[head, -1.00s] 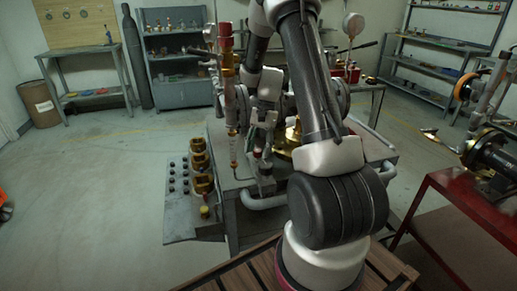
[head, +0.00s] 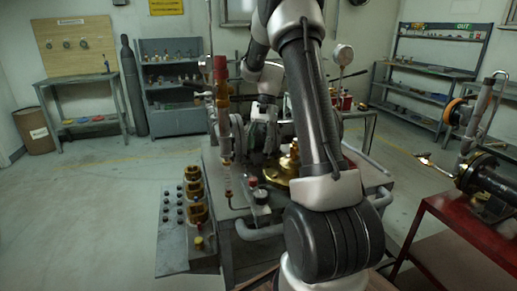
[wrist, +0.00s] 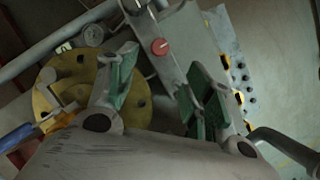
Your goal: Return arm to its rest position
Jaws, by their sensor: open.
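My gripper (head: 264,146) hangs over the middle of the grey workbench (head: 215,165) in the head view, with my arm link partly covering that area. In the wrist view my gripper (wrist: 163,78) shows its two green-padded fingers spread apart, with nothing held between them. A brass round flange of the valve (wrist: 52,95) lies below, left of and partly behind the left finger. In the head view the brass valve part (head: 282,172) shows beside my arm. A grey bar with a red knob (wrist: 160,47) is seen between the fingers, beyond them.
A vertical pipe with a red cap (head: 220,68) stands just left of my gripper. A panel with black knobs (head: 173,215) and brass blocks (head: 195,195) is at the bench's left. A red table (head: 470,228) with a motor-like machine stands right. Open floor lies left.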

